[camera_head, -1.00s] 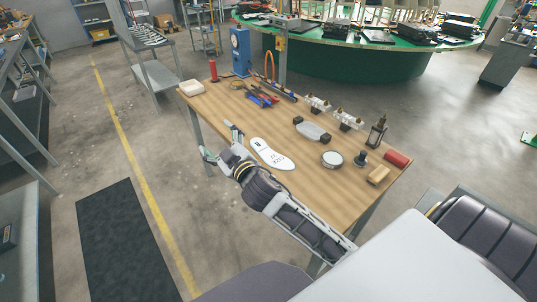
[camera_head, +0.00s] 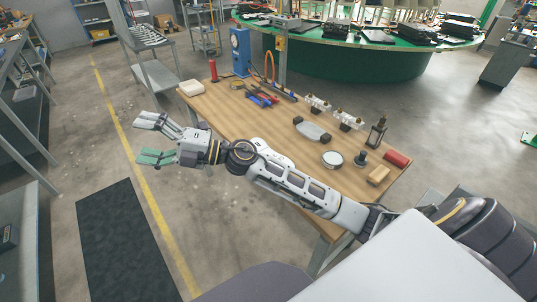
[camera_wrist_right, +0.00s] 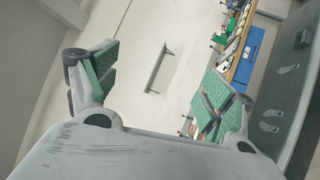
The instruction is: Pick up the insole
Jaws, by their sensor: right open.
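The insole's place on the wooden table (camera_head: 228,110) is behind my right forearm in the head view. I cannot clearly separate any white edge of the insole from the white arm. My right gripper (camera_head: 152,141) is open and empty, past the table's left edge, above the floor. In the right wrist view its green-padded fingers (camera_wrist_right: 155,78) are wide apart with only background between them. My left gripper is not in view.
On the table are a grey oval part (camera_head: 312,131), a round white dish (camera_head: 332,159), a lantern (camera_head: 377,133), a red roll (camera_head: 397,159) and a tan block (camera_head: 378,176). A green carousel (camera_head: 340,60) stands behind. A dark mat (camera_head: 130,245) lies on the floor.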

